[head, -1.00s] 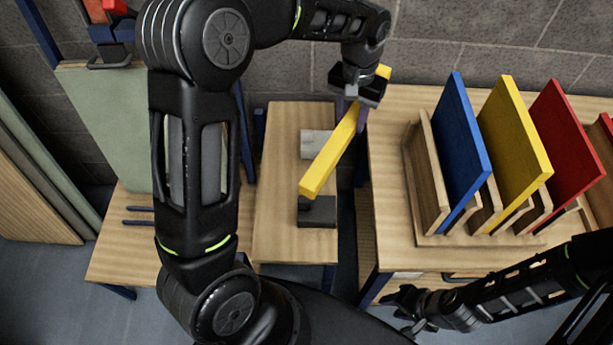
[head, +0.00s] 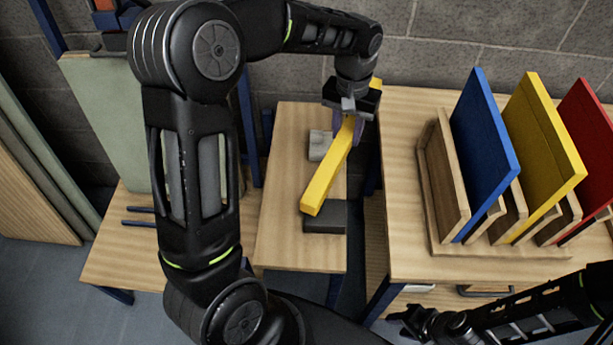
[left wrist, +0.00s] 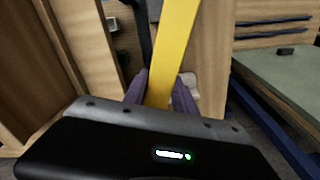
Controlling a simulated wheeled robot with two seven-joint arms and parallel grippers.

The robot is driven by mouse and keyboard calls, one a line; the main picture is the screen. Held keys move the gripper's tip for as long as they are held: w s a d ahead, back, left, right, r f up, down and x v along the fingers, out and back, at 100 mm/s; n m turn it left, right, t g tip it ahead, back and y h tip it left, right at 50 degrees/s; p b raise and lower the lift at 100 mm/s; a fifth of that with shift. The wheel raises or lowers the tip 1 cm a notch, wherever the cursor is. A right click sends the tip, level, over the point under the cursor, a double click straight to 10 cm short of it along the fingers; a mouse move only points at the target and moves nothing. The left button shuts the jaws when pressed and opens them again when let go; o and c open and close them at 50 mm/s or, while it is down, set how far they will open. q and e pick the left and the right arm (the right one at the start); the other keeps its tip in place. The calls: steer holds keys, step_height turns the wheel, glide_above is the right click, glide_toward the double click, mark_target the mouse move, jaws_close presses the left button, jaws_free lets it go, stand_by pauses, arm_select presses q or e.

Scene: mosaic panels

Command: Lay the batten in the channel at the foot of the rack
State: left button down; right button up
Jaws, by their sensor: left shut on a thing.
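The batten (head: 326,181) is a long yellow bar. My left gripper (head: 350,125) is shut on it and holds it tilted above the small wooden table, its near end over a dark block. In the left wrist view the batten (left wrist: 175,45) runs away from between the purple fingers (left wrist: 160,92). The rack (head: 440,195) is wooden and stands on the right table, with a blue, a yellow and a red panel upright in its slots. I cannot clearly make out the channel at its foot. My right gripper (head: 412,322) is low, in front of the right table; its jaws are too small to judge.
A grey block (head: 320,145) and a dark block (head: 325,217) are on the small table (head: 285,230). A gap separates it from the right table (head: 408,240). A brick wall (head: 450,50) stands close behind. Greenish boards (head: 40,150) lean at the left.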

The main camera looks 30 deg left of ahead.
arm_select(q)
steer(key=s+a+f+n+b, duration=0.4)
steer(key=s+a+f+b, duration=0.2)
steer(key=a, duration=0.4)
steer(key=shift+s+a, duration=0.15)
steer(key=shift+s, duration=0.3)
glide_above(294, 181)
steer(key=shift+f+b, duration=0.3)
steer(key=shift+f, duration=2.8)
steer(key=shift+f, duration=1.85)
